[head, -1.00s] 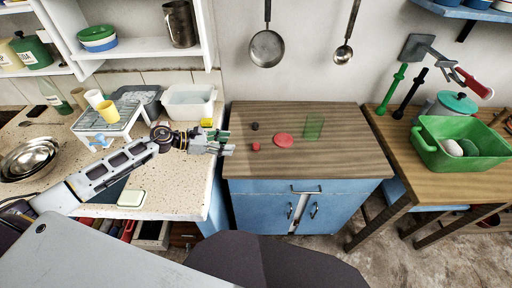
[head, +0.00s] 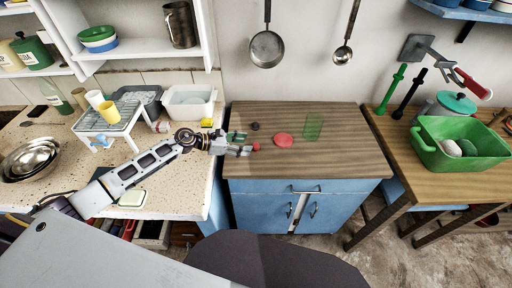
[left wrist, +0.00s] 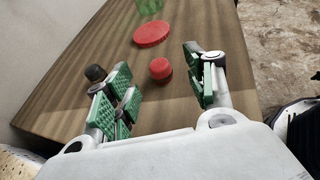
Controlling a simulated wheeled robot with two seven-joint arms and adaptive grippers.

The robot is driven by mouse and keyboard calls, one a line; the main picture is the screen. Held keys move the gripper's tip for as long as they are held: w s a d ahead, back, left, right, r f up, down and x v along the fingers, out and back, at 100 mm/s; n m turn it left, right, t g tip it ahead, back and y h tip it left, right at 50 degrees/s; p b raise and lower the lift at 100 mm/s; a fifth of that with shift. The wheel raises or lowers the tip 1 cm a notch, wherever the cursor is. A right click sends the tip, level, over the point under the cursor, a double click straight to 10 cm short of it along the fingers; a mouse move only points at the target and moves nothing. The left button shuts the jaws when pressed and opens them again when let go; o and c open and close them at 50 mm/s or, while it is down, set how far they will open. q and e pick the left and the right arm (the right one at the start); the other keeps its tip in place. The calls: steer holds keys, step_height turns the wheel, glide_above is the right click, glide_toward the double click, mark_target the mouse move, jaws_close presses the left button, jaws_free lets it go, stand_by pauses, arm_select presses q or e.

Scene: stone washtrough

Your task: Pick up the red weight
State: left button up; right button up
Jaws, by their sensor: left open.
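The red weight (head: 256,147) is a small red knob-like piece on the wooden top of the blue cabinet. In the left wrist view the red weight (left wrist: 160,69) stands ahead of the fingertips, between their lines and nearer the right finger. My left gripper (head: 246,143) reaches in from the left, low over the cabinet top. In the left wrist view my left gripper (left wrist: 164,88) is open with green-padded fingers and nothing held. My right gripper is not in view.
A dark weight (left wrist: 95,73) stands just beyond the left finger. A flat red disc (head: 284,140) and a clear green tumbler (head: 314,125) stand farther right. The cabinet top (head: 350,150) is bare at right. A speckled counter (head: 165,190) lies left.

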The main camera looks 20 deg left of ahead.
mark_target(255, 145)
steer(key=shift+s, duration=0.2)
arm_select(q)
steer(key=shift+d, duration=0.1)
steer(key=shift+a+f+p+x, duration=0.1)
steer(key=shift+p+x, duration=0.05)
steer(key=shift+x, duration=0.6)
steer(key=shift+a+f+p+x, duration=0.1)
steer(key=shift+p+x, duration=0.05)
steer(key=shift+x, duration=1.55)
steer(key=shift+w, duration=0.2)
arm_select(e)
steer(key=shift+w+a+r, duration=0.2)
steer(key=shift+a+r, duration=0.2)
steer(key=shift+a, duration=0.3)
arm_select(q)
steer(key=shift+c, duration=0.4)
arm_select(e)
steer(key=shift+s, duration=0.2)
